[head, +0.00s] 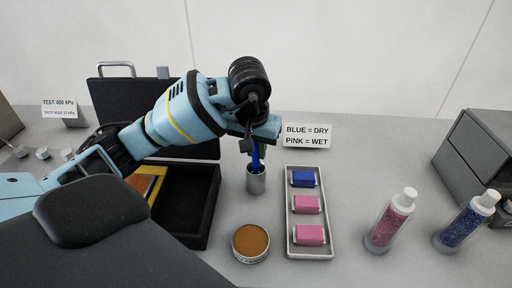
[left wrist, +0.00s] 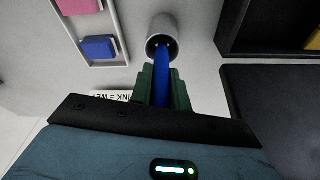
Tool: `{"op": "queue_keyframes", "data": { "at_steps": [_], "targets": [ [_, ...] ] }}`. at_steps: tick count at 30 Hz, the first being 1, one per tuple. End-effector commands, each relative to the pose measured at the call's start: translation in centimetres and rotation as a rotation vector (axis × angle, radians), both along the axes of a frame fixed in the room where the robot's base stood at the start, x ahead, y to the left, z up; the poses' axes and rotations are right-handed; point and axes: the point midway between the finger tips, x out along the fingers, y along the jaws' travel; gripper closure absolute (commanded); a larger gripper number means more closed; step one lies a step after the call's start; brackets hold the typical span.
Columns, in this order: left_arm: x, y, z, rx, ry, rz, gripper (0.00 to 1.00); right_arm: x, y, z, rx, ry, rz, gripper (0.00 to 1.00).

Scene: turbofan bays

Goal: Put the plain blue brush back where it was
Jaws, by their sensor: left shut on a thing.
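The plain blue brush (head: 256,160) is held upright in my left gripper (head: 253,143), which is shut on its upper part. The lower end of the brush is at the mouth of a small metal cup (head: 256,181) and looks to be inside it. In the left wrist view the blue brush (left wrist: 162,86) runs from between the green fingers (left wrist: 163,88) into the opening of the cup (left wrist: 162,40). How deep it sits is hidden. My right gripper is not in view.
A tray (head: 311,254) with one blue and two pink blocks lies right of the cup. A round brown-topped tin (head: 251,243) stands in front. An open black case (head: 211,208) is left. Two bottles (head: 392,221) (head: 466,222) stand right. A sign (head: 307,134) stands behind.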

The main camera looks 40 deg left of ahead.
Motion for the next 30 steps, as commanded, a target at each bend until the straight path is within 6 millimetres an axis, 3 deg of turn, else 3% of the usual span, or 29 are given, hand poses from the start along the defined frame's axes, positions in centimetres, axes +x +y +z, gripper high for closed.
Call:
{"op": "queue_keyframes", "data": {
  "at_steps": [5,6,10,22,30],
  "targets": [
    [0.0,0.0,-0.4,0.000,0.001,0.000,1.00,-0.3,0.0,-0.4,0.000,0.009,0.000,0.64],
    [0.0,0.0,-0.4,0.000,0.000,0.001,0.79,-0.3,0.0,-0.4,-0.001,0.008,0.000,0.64],
    [0.0,0.0,-0.3,0.000,0.000,0.001,0.62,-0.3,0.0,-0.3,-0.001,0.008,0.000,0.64],
    [0.0,0.0,0.5,0.000,-0.003,0.000,0.61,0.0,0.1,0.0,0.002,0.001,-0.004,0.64],
    [-0.8,-0.2,5.1,0.001,-0.007,0.000,0.61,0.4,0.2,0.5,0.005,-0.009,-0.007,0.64]
  ]
}}
